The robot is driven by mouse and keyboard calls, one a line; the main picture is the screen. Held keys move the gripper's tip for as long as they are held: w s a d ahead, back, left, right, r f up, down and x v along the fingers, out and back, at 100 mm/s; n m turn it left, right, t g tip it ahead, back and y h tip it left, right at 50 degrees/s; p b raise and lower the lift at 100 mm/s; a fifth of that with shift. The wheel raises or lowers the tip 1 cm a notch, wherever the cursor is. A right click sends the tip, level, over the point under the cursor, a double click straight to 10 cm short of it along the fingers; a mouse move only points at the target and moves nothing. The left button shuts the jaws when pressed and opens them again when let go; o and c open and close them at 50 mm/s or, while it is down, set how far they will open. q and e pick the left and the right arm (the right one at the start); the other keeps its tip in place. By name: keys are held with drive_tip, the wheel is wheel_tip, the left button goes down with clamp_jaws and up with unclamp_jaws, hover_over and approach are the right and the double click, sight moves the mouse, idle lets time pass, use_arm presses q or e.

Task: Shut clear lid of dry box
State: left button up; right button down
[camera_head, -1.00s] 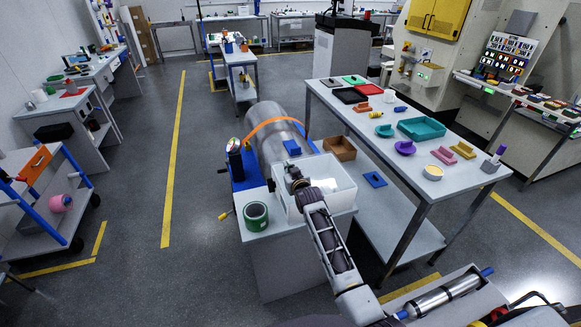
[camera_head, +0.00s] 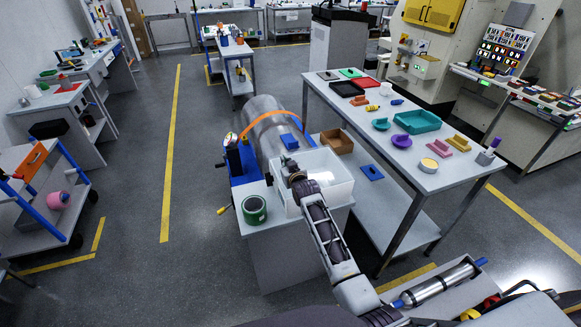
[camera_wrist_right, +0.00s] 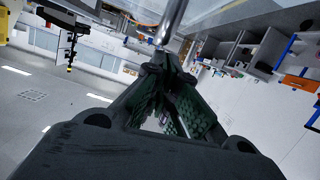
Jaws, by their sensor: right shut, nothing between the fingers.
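The dry box (camera_head: 338,193) is a whitish, see-through-looking box on the grey bench beside the metal tank. I cannot make out its clear lid apart from the box walls. My right gripper (camera_head: 287,161) is at the back left of the box, by its rim; I cannot tell whether it touches. The gripper is shut and empty. Its dark fingers with green pads also show in the wrist view (camera_wrist_right: 172,98). My right forearm passes over the box's near left part and hides it. My left gripper is not in view.
A green tape roll (camera_head: 254,209) lies left of the box. The metal tank (camera_head: 268,128) with an orange strap stands behind, a brown open box (camera_head: 337,142) back right. A long table (camera_head: 404,169) with trays and small parts stands on the right.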

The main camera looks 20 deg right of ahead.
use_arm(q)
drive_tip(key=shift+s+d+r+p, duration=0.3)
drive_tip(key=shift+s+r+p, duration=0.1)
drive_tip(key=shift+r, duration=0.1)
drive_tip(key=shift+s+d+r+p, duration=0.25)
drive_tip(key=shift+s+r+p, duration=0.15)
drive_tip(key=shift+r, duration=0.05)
use_arm(e)
drive_tip(key=s+r, duration=0.6)
drive_tip(key=s, duration=0.3)
drive_tip(key=shift+s, duration=0.35)
drive_tip(key=shift+a+f, duration=0.1)
